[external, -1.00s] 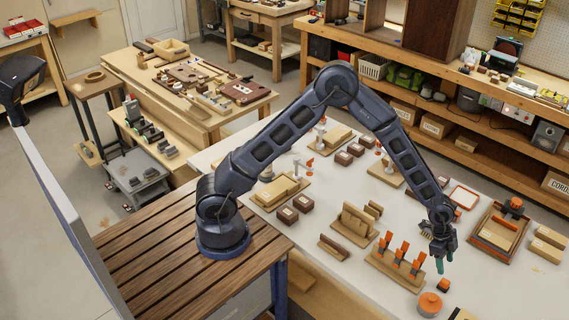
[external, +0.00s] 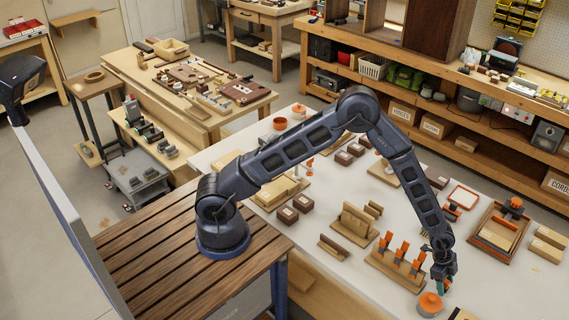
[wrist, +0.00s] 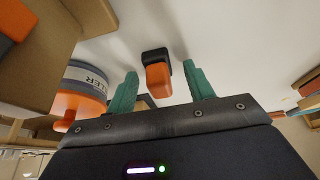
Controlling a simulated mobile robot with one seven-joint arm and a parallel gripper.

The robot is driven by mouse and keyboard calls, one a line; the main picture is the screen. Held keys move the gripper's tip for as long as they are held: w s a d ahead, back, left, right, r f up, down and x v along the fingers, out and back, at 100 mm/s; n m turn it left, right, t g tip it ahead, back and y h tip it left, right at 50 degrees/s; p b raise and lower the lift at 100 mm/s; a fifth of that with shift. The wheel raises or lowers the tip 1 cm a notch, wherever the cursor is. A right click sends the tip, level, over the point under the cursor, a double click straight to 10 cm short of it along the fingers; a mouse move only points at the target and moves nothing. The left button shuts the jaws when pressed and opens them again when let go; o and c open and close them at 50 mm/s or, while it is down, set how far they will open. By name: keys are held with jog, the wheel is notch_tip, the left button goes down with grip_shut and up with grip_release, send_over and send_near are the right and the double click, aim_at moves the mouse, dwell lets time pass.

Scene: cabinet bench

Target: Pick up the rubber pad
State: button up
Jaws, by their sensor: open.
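A small orange block with a black end (wrist: 157,74), which I take to be the rubber pad, lies on the pale bench top in the wrist view. It shows between my gripper's (wrist: 161,80) two green fingers, apart from both, with its black end farther off. My gripper is open and empty. In the external view my gripper (external: 441,286) points down low over the bench near its front, and it hides most or all of the block.
An orange and grey filler tin (wrist: 84,88) stands close on the left in the wrist view; its orange top (external: 430,303) shows in the external view. A wooden rack with orange-handled tools (external: 400,265) stands beside my gripper.

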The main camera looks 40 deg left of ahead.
jog(key=c, duration=1.1)
